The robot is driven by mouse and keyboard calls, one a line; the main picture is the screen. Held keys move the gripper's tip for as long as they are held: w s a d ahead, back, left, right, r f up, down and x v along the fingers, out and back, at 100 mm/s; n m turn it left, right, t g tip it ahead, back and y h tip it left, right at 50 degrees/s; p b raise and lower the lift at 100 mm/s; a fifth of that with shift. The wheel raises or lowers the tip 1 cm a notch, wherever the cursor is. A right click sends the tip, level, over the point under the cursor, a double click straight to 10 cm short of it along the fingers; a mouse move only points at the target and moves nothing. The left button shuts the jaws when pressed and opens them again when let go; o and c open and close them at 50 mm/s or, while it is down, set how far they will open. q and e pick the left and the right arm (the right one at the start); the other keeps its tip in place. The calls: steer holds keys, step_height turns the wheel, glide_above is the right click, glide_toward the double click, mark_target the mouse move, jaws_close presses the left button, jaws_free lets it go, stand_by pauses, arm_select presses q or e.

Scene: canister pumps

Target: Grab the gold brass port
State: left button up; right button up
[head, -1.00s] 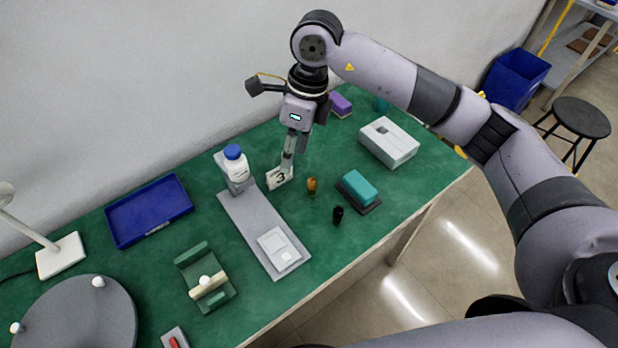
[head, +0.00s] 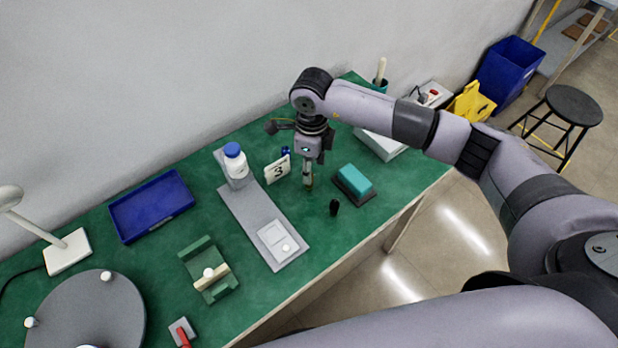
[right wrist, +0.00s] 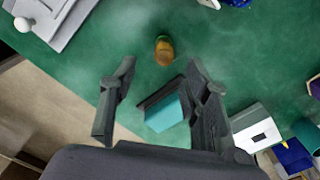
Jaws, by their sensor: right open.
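The gold brass port (right wrist: 164,50) stands on the green table in the right wrist view, a small amber-gold cylinder just beyond my fingertips. My right gripper (right wrist: 160,68) is open and empty, its two fingers spread to either side below the port. In the head view my right gripper (head: 308,181) points down over the port's spot, between the number 3 card and the teal block, and mostly hides the port. I cannot tell its exact height above the port. My left gripper is out of view.
A black cylinder (head: 334,207) and a teal block (head: 354,179) on a dark pad stand close by on the right. The number 3 card (head: 277,169) and a white bottle with a blue cap (head: 236,164) are to the left. A grey plate (head: 250,213) lies nearby.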

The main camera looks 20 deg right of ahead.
steer(key=f, duration=0.1)
steer(key=f+p, duration=0.1)
steer(key=f, duration=0.1)
steer(key=f+p, duration=0.1)
steer(key=shift+w+a+f, duration=0.15)
steer(key=shift+w+f, duration=0.1)
steer(key=shift+w, duration=0.05)
steer(key=shift+f, duration=0.3)
steer(key=shift+c, duration=0.3)
jaws_close()
